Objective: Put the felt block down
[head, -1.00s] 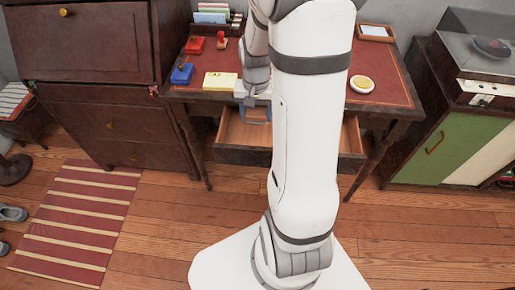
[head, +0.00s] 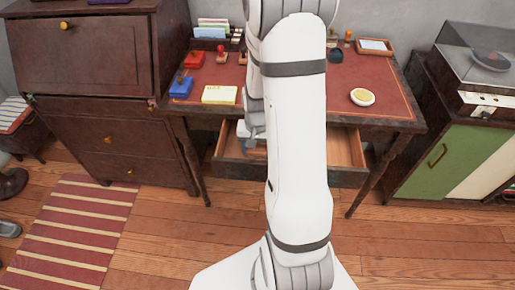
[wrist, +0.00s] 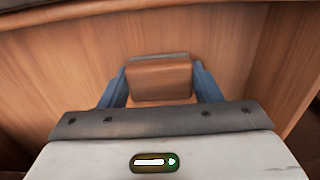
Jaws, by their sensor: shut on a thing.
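The felt block (wrist: 160,82) shows in the wrist view as a brown wooden block with a thin grey layer along its far edge. My gripper (wrist: 160,85) is shut on it, with one blue finger at each side. Behind and around the block is the wooden inside of the open desk drawer (head: 345,148). In the head view my gripper (head: 250,138) is low at the drawer's left part, partly behind my arm. The block is hidden there. I cannot tell whether its underside touches the drawer floor.
The drawer walls (wrist: 50,65) stand close around my gripper. Above the drawer, the desk top (head: 380,95) holds a yellow pad (head: 219,95), a blue stamp pad (head: 181,82), a red box (head: 194,60) and a round dish (head: 362,97). The drawer's right part looks empty.

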